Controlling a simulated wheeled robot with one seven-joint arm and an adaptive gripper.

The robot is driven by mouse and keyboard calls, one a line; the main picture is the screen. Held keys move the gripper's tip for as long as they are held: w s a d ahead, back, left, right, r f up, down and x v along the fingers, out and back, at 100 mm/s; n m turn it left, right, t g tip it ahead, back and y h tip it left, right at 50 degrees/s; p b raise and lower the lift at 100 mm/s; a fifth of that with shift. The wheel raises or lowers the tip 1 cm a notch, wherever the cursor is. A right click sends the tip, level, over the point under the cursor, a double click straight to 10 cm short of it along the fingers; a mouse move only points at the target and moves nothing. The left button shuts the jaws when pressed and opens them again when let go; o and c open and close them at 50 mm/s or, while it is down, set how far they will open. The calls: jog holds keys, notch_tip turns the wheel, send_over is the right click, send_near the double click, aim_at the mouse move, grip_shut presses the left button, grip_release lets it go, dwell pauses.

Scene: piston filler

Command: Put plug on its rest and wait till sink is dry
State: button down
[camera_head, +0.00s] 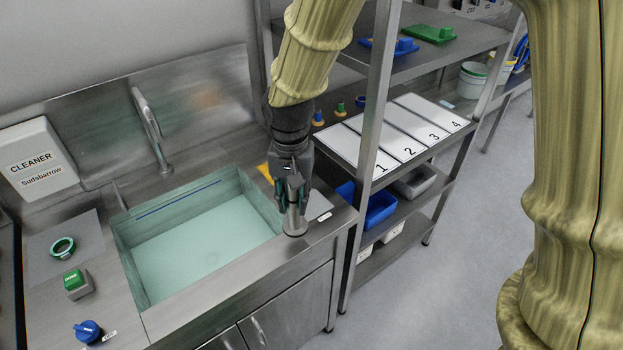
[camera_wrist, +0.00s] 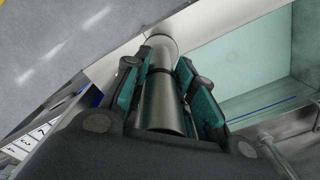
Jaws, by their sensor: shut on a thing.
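My gripper (camera_head: 292,195) points down at the right front corner of the sink counter. It is shut on the plug (camera_head: 295,222), a grey metal cylinder with a wider round foot. In the wrist view the plug (camera_wrist: 162,105) sits between the teal finger pads. It looks upright, outside the basin; I cannot tell whether its foot touches the counter. The sink (camera_head: 205,245) is left of it, with a pale teal inside; whether liquid stands in it is unclear. A pale plate (camera_head: 319,204) with a small label lies just right of my gripper; I cannot tell if it is the rest.
A tap (camera_head: 150,130) stands behind the sink. Left are a cleaner dispenser (camera_head: 38,160), a green ring (camera_head: 62,247), a green button block (camera_head: 77,283) and a blue knob (camera_head: 88,331). A steel shelf post (camera_head: 375,110) rises close right of my gripper.

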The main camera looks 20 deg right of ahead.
jog(key=w+d+f+p, duration=0.4)
jog(key=w+d, duration=0.3)
jog(key=w, duration=0.3)
jog(key=shift+w+f, duration=0.25)
jog(key=shift+f, duration=0.15)
jog(key=shift+f, duration=0.1)
jog(key=c, duration=1.2)
grip_release()
notch_tip(320, 180, up, 12)
jog(key=b, duration=0.2)
jog(key=shift+b, duration=0.3)
jog(key=shift+s, duration=0.1)
